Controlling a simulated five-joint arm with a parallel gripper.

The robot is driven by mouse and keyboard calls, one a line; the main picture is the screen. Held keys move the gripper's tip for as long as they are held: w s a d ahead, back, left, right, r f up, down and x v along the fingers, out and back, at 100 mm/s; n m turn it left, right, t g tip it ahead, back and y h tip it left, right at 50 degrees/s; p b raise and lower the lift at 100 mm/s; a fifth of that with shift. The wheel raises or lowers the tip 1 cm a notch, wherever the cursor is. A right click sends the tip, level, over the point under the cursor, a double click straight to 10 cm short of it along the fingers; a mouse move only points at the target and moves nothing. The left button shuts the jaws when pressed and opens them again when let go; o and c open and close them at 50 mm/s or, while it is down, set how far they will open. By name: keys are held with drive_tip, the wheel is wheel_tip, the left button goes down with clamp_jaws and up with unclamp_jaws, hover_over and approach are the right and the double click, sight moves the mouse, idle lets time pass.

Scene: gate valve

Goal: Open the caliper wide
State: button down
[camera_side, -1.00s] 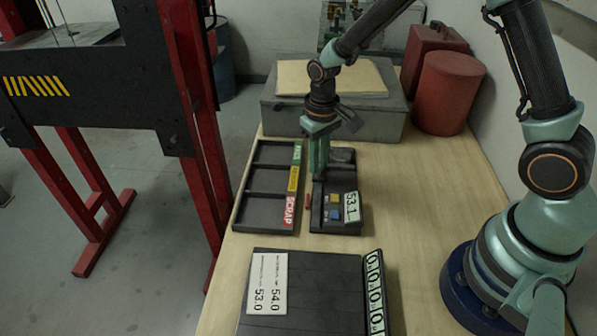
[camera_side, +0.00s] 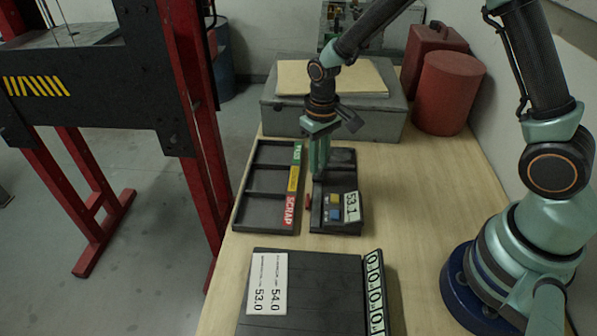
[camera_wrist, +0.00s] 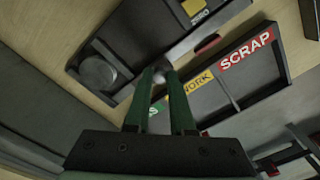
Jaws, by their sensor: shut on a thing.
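The caliper (camera_side: 335,222) is a dark unit on the bench with a display reading 53.1, a yellow button, a blue button and a red piece (camera_side: 308,201) at its left side. The caliper also shows in the wrist view (camera_wrist: 135,55), with a grey round disc (camera_wrist: 97,72) lying in its dark bed. My gripper (camera_side: 318,176) points down at the caliper's bed. In the wrist view its fingertips (camera_wrist: 161,76) are close together on a small light-grey piece. The fingers hide most of that piece, so I cannot tell whether it belongs to the caliper.
A sorting tray (camera_side: 267,212) with green, yellow and red SCRAP labels stands just left of the caliper. A dark board (camera_side: 335,300) with a card reading 54.0 and 53.0 lies in front. A grey box (camera_side: 280,115) stands behind. Bare bench (camera_side: 430,200) is to the right.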

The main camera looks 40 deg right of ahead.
drive_tip(key=shift+r, duration=0.1)
drive_tip(key=shift+s+a, duration=0.65)
drive_tip(key=c, duration=0.8)
unclamp_jaws()
drive_tip(key=shift+o, duration=0.2)
wheel_tip(320, 180, up, 12)
